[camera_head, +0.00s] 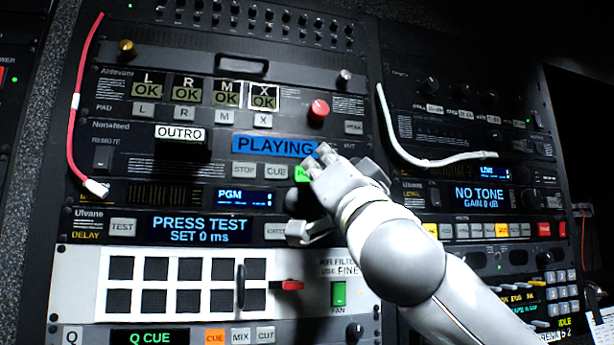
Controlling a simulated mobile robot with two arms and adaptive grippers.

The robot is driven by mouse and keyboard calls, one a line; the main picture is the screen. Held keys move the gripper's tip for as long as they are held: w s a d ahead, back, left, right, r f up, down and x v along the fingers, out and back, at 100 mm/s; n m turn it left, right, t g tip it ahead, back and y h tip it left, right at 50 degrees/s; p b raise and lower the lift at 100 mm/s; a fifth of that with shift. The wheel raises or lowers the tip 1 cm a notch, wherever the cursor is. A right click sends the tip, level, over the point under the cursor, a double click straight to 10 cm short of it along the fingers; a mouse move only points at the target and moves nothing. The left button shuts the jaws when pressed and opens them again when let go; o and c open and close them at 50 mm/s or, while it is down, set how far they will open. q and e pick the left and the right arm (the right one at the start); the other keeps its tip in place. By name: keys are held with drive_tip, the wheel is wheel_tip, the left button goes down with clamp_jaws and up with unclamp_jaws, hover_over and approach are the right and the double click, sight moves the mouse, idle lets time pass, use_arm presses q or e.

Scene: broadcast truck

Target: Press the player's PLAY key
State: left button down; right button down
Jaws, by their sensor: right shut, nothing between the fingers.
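The player (215,150) is a dark rack unit whose blue display (273,147) reads PLAYING. Below the display are grey STOP (247,172) and CUE (276,171) keys. To their right is the green PLAY key (301,173), lit, with only its left part and a "P" showing. My right gripper (319,160) is shut and empty, with its fingertips over the right part of the PLAY key. I cannot tell whether they touch it. My left gripper is not in view.
A red knob (318,110) sits just above the display. A red cable (76,105) hangs at the left and a white cable (405,150) at the right. Below are the delay unit's display (198,229) and a white panel (85,275) with a green FAN switch (338,294).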

drive_tip(key=s+b, duration=0.1)
drive_tip(key=s+d, duration=0.1)
drive_tip(key=s, duration=0.1)
drive_tip(key=s+b, duration=0.1)
drive_tip(key=shift+s+d+b, duration=0.25)
drive_tip(key=shift+s+b, duration=0.1)
drive_tip(key=shift+s, duration=0.05)
idle(0.9)
